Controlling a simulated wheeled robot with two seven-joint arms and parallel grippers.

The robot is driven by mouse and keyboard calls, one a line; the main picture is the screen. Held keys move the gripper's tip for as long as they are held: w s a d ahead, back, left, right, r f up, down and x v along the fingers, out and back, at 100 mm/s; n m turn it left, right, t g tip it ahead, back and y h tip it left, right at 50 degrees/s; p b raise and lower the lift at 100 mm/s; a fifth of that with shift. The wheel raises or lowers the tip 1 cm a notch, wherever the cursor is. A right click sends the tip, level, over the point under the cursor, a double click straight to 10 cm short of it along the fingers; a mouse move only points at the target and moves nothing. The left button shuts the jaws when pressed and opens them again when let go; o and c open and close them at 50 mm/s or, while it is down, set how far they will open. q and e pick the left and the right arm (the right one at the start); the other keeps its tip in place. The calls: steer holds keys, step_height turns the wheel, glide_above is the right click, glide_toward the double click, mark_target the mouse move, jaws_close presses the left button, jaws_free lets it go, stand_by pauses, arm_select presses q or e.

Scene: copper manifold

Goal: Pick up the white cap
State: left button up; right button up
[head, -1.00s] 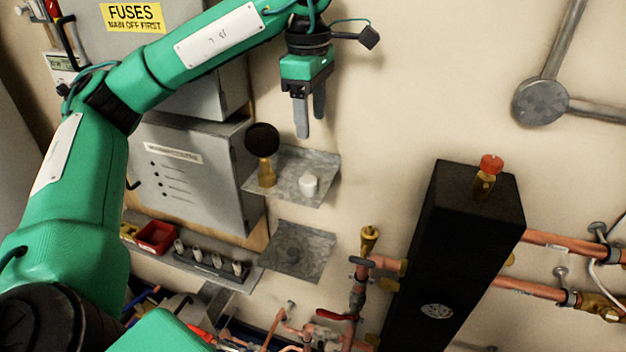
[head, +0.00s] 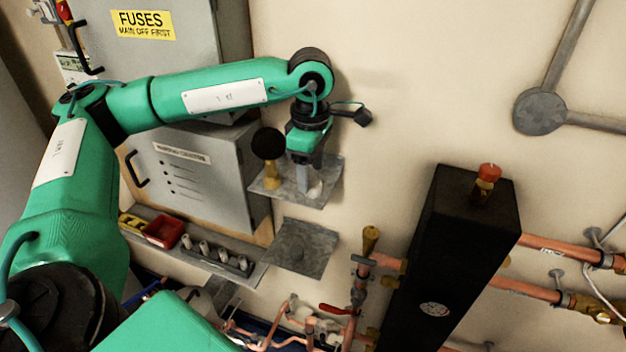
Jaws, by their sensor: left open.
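The white cap (head: 315,189) sits on the upper small grey metal shelf (head: 327,170) on the wall. It is partly hidden behind my gripper's fingers. My left gripper (head: 308,188) is open and points down over the shelf, with its fingers at the cap. I cannot tell whether the fingers touch it or straddle it. My right gripper is not in view.
A brass fitting with a black round knob (head: 268,146) stands on the same shelf, just left of the gripper. A lower metal shelf (head: 300,250) is below.

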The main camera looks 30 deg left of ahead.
mark_target(312, 181)
arm_select(q)
steer(key=shift+s+f, duration=0.1)
steer(key=shift+f, duration=1.1)
steer(key=c, duration=1.1)
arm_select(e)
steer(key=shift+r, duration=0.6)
arm_select(q)
steer(key=shift+o, duration=0.2)
steer(key=shift+r, duration=0.1)
